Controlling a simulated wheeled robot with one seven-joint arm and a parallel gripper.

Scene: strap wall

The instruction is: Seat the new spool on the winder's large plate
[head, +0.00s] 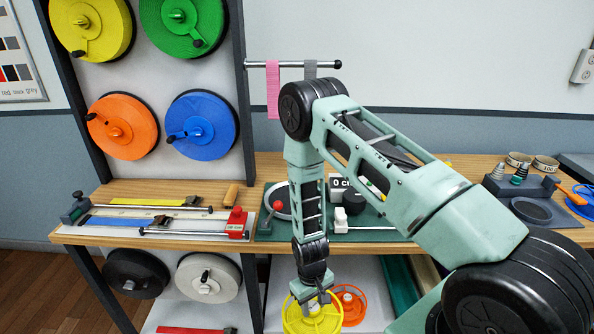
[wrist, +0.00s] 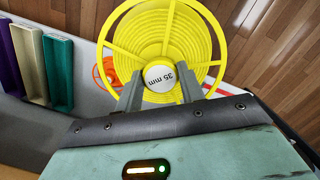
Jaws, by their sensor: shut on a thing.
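The new spool appears to be the yellow spool (head: 329,318), low in front of the bench at the bottom of the head view. In the wrist view the yellow spool (wrist: 203,28) has open spokes and a white "35 mm" hub label. My gripper (head: 311,297) is shut on its hub; the fingers (wrist: 158,90) show either side of the label. The winder (head: 262,228) seems to be the green-based device with a "0 cm" counter on the bench. A round pale-rimmed plate (head: 271,205) on it is partly hidden by my arm; I cannot tell its full size.
An orange spool (head: 352,303) lies on the lower shelf just behind the yellow one. The bench edge (head: 150,243) is above the spool. A measuring rail with a red block (head: 236,222) lies left of the winder. Several coloured spools hang on the rack at left.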

